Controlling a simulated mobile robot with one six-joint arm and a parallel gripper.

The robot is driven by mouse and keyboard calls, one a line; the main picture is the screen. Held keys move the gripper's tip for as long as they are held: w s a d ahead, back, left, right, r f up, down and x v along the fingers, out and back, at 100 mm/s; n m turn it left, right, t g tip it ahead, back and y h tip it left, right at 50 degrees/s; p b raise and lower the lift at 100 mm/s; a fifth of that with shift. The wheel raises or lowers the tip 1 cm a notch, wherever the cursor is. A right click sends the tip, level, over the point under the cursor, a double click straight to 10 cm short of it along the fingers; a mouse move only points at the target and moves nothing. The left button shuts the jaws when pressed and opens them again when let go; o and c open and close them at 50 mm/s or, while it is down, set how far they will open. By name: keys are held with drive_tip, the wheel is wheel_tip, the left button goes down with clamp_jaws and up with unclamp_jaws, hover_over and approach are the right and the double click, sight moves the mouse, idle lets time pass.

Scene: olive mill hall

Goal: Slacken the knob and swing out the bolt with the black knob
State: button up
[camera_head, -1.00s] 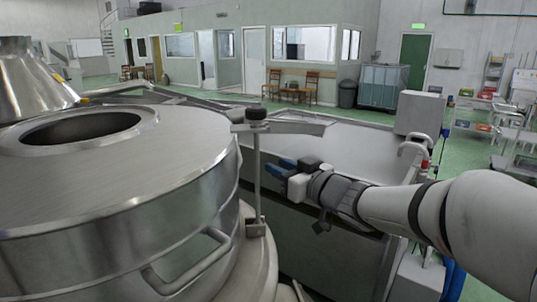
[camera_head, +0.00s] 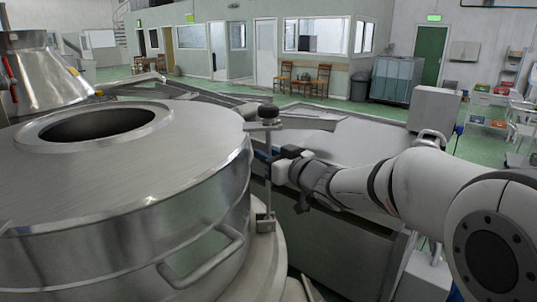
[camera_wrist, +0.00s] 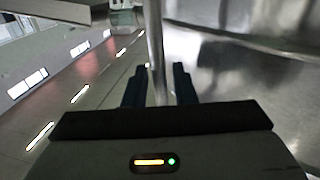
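The bolt is an upright metal rod (camera_head: 267,182) with a round black knob (camera_head: 268,112) on top. It stands at the right side of the large steel vessel (camera_head: 150,180), in a bracket (camera_head: 264,222) at its foot. My gripper (camera_head: 264,155) is at the rod, below the knob, coming from the right. In the wrist view the rod (camera_wrist: 156,50) runs between the two blue fingers (camera_wrist: 159,86), with a narrow gap showing on each side. The fingers look open. The knob cannot be made out in the wrist view.
A curved handle (camera_head: 205,265) sticks out of the vessel's front wall. The lid has a round opening (camera_head: 95,124). A steel trough (camera_head: 370,138) lies behind my arm. A grey box (camera_head: 433,108) stands on its far right. Chairs (camera_head: 302,78) stand far back.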

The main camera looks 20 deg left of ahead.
clamp_jaws()
idle(0.5)
